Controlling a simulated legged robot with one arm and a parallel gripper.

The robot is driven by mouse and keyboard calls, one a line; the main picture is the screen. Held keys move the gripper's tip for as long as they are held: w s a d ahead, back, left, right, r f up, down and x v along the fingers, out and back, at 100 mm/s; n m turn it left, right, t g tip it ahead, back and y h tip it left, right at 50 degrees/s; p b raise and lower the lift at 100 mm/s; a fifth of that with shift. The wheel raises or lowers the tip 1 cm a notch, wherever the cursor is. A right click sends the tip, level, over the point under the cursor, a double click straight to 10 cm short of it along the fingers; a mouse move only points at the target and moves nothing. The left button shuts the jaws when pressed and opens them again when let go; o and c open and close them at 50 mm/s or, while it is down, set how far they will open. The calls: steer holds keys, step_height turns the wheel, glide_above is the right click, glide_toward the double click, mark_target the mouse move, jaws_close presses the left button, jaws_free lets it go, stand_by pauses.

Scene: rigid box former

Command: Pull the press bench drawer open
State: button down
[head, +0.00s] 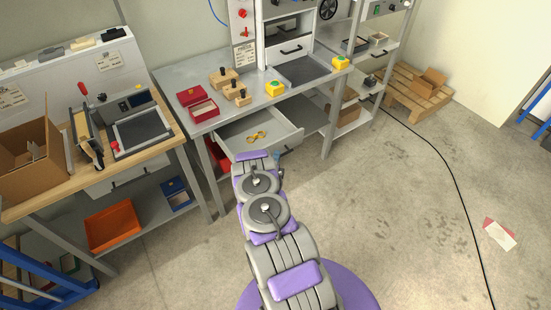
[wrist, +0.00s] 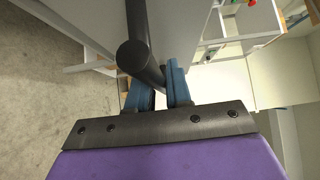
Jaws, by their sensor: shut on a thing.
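The press bench (head: 212,118) is the grey bench at the back centre in the head view. Its drawer (head: 279,121) stands pulled out, with a yellow item (head: 257,135) inside. In the wrist view the blue fingers of my gripper (wrist: 160,85) are shut on the black bar handle (wrist: 138,50), beside the drawer's pale front (wrist: 180,22).
On the bench top are red boxes (head: 203,109), wooden blocks (head: 224,77) and yellow-green items (head: 275,88). A wooden-topped bench (head: 165,141) with a cardboard box (head: 28,160) stands at left. A black cable (head: 441,148) crosses the otherwise mostly clear floor at right.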

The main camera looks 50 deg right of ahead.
steer(key=shift+s+d+f, duration=0.15)
steer(key=shift+s, duration=0.15)
steer(key=c, duration=1.5)
jaws_free()
steer(key=o, duration=0.3)
steer(key=shift+w+d, duration=0.1)
steer(key=shift+d, duration=0.15)
steer(key=shift+o, duration=0.2)
steer(key=shift+a, duration=0.1)
steer(key=shift+a, duration=0.25)
steer(key=v, duration=1.6)
steer(key=shift+a, duration=0.3)
steer(key=shift+s+f, duration=0.1)
steer(key=shift+s, duration=0.15)
steer(key=shift+w, duration=0.15)
